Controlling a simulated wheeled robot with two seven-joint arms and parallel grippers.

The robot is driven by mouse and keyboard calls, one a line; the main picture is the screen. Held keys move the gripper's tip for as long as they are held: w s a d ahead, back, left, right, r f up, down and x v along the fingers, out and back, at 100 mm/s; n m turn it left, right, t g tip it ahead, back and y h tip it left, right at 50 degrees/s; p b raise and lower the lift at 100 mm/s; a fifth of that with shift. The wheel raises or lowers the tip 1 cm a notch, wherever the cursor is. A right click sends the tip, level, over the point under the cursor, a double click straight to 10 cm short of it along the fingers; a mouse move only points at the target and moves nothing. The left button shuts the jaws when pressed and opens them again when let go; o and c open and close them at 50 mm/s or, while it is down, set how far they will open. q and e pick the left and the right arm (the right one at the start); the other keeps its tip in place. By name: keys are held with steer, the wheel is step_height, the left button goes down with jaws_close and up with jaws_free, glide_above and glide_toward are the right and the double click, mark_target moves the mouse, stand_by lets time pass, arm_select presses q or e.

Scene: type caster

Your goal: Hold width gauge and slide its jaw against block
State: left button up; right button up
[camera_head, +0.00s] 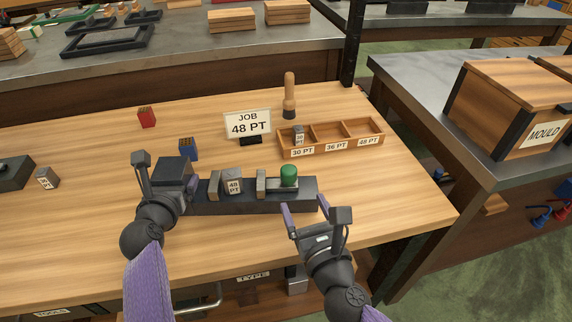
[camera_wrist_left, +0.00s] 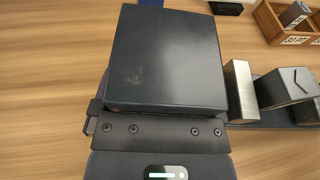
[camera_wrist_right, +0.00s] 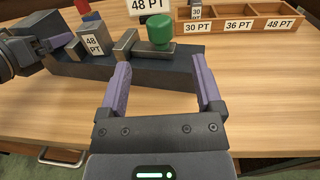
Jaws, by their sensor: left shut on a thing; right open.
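The width gauge (camera_head: 265,202) is a dark bar lying on the bench, with a large dark end block (camera_wrist_left: 165,55) at its left. My left gripper (camera_head: 165,172) is shut on that end block. A grey fixed jaw (camera_head: 215,183) stands beside it. The block (camera_head: 234,187) labelled 48 PT sits on the bar close to the fixed jaw; I cannot tell whether they touch. The sliding jaw (camera_wrist_right: 125,44) with its green knob (camera_head: 289,175) stands to the right, with a gap to the block. My right gripper (camera_wrist_right: 160,65) is open and empty, at the bar's near side below the knob.
A sign (camera_head: 248,124) reads JOB 48 PT. Behind is a wooden tray (camera_head: 330,138) with compartments marked 30, 36 and 48 PT; the 30 PT one holds a block. A wooden-handled tool (camera_head: 289,95), red block (camera_head: 146,117) and blue block (camera_head: 188,149) stand around. The bench's right side is clear.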

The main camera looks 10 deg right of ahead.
mark_target(286, 166)
steer(key=w, duration=0.7)
steer(key=w+a, duration=0.1)
steer(key=w, duration=0.3)
steer(key=shift+w, duration=0.15)
jaws_close()
steer(key=shift+w+a, duration=0.15)
steer(key=shift+a, duration=0.6)
steer(key=shift+w+a, duration=0.1)
steer(key=shift+a, duration=0.65)
jaws_free()
steer(key=shift+s, duration=0.1)
steer(key=s, duration=0.8)
steer(key=s+d, duration=0.1)
steer(key=s, duration=0.3)
steer(key=shift+w, duration=0.1)
